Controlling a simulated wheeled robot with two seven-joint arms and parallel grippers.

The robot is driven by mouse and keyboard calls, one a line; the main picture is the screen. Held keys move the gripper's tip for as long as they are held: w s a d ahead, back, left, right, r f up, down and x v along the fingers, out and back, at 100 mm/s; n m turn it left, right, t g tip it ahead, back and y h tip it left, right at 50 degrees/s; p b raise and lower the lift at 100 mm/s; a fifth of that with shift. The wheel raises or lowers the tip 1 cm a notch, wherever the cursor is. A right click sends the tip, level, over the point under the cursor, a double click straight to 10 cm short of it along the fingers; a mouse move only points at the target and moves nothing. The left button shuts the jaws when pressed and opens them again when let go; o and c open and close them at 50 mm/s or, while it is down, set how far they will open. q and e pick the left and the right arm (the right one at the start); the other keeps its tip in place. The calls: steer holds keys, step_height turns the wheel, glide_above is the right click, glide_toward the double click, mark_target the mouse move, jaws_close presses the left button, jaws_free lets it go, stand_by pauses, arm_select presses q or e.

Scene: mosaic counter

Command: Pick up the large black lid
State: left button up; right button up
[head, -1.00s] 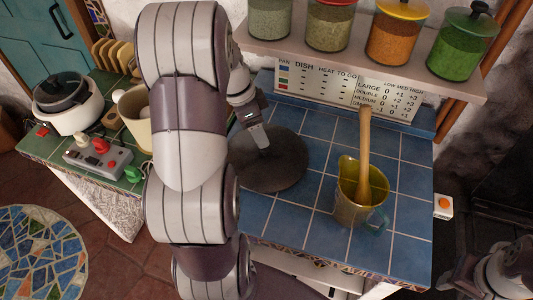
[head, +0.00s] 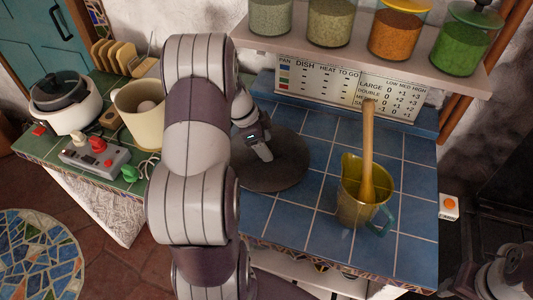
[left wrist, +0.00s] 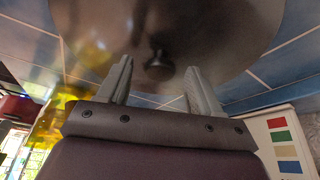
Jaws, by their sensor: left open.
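The large black lid (head: 285,175) lies as a dark round disc on the blue tiled counter in the head view. My left gripper (head: 264,154) is over the lid, its fingers pointing down at it. In the left wrist view the lid's shiny surface (left wrist: 230,35) fills the top, with its dark knob (left wrist: 158,66) between and just beyond the tips of my left gripper (left wrist: 160,80). The fingers are apart on either side of the knob, with no clear contact. Part of my right arm (head: 505,272) shows at the lower right; its jaws are not clear.
A shelf (head: 355,65) with several spice jars overhangs the back. A cream pot (head: 142,118) and a power strip (head: 95,157) sit on the green counter at left.

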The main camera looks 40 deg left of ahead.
arm_select(q)
steer(key=shift+r, duration=0.1)
jaws_close()
